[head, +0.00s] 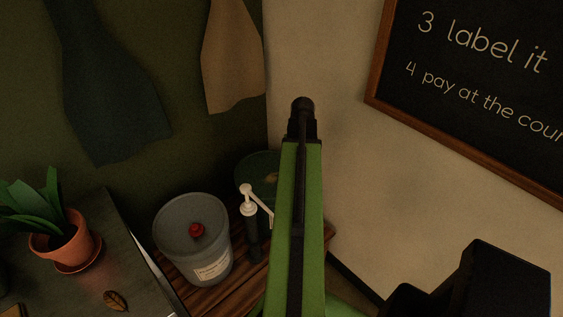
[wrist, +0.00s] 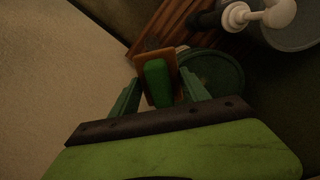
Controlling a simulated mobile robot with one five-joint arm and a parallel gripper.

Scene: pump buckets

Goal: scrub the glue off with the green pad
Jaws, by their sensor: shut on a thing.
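My gripper (wrist: 160,78) shows in the wrist view, its two green fingers on either side of a green pad (wrist: 158,84) with an orange-brown block behind it. It is shut on this pad. Beyond the pad is a dark green round bucket (wrist: 222,78); I cannot tell whether they touch. The bucket also shows partly behind my arm in the head view (head: 258,168). My gripper is hidden in the head view. I cannot make out any glue in either view.
A grey bucket (head: 180,240) with a red knob and a white-headed pump (head: 248,208) stand on a wooden slatted bench (head: 240,284). A potted plant (head: 68,248) sits on a grey counter at left. Aprons hang behind; a chalkboard (head: 480,70) hangs on the right wall.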

